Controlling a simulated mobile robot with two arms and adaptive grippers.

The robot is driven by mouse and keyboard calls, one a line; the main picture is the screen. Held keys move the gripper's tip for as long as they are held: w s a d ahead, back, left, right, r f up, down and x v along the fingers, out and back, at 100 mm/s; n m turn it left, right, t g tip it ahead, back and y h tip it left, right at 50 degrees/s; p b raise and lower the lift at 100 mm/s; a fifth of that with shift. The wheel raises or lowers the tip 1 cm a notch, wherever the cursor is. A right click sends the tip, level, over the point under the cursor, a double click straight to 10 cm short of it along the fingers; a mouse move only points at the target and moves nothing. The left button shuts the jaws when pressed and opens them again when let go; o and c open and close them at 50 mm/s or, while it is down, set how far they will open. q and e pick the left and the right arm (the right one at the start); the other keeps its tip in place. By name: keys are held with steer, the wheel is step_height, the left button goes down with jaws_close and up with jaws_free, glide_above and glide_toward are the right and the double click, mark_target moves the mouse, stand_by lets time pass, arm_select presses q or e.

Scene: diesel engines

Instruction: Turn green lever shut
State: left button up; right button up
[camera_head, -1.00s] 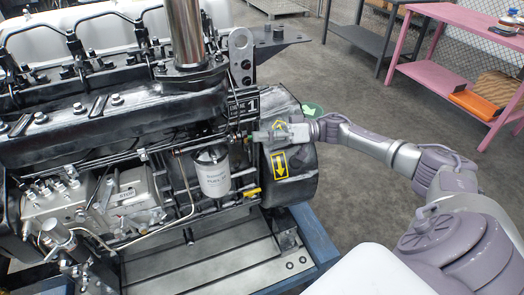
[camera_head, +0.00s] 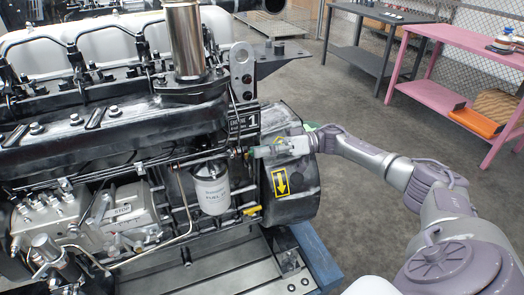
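A diesel engine (camera_head: 110,132) fills the left half of the head view. My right gripper (camera_head: 255,152) reaches in from the right and points left at the engine's side, below the number 1 plate (camera_head: 243,122). A small green part, apparently the green lever (camera_head: 250,154), shows right at its fingertips. The fingers look close to it or touching; they are too small to tell whether they are open or shut. The lever's angle cannot be made out. My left gripper is not in view.
A white fuel filter (camera_head: 211,187) and a yellow lever (camera_head: 251,211) sit below and left of my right gripper. A black drum-like part (camera_head: 297,205) with a yellow arrow label lies just below the arm. A pink table (camera_head: 465,48) and dark bench (camera_head: 375,50) stand behind.

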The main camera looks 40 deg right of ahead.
steer(key=shift+d, duration=0.1)
steer(key=v, duration=1.2)
